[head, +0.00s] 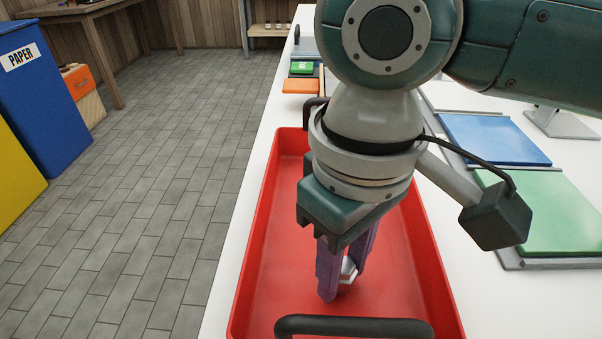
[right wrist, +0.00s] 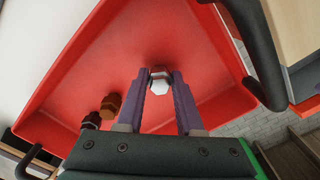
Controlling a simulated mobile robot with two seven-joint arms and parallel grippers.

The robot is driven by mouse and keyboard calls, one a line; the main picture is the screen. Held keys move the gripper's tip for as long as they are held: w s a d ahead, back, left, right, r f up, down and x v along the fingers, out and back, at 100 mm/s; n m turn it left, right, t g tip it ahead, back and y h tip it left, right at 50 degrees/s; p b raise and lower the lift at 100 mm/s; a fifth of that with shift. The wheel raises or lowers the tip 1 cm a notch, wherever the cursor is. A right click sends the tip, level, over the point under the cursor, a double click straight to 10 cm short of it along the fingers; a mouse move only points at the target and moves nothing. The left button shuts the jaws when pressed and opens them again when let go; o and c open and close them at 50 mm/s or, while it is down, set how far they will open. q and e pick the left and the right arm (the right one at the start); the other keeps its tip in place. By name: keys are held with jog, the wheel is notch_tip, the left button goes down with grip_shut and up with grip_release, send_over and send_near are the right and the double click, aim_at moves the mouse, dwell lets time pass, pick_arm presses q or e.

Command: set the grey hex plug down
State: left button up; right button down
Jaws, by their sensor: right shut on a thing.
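The grey hex plug (head: 348,271) is pale and faceted, and it sits between the purple fingers of my right gripper (head: 338,284). In the right wrist view the plug (right wrist: 160,86) shows between the fingertips of my right gripper (right wrist: 160,80), which is shut on it. The gripper points down into a red tray (head: 270,240) with black handles. The plug is inside the tray's walls, low over its floor; I cannot tell whether it touches the floor. The fingers partly hide the plug in the head view. My left gripper is not in view.
An orange-brown hex piece (right wrist: 110,105) and a dark piece (right wrist: 91,120) lie in the tray in the right wrist view. A black handle (head: 355,326) is at the tray's near end. Blue (head: 495,138) and green (head: 545,212) panels lie to the right on the white bench top.

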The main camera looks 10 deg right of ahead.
jog(key=shift+f, duration=0.25)
jog(key=c, duration=0.5)
grip_release()
jog(key=shift+c, duration=0.2)
notch_tip(320, 180, up, 12)
jog(key=p, duration=0.4)
jog(key=shift+r, duration=0.15)
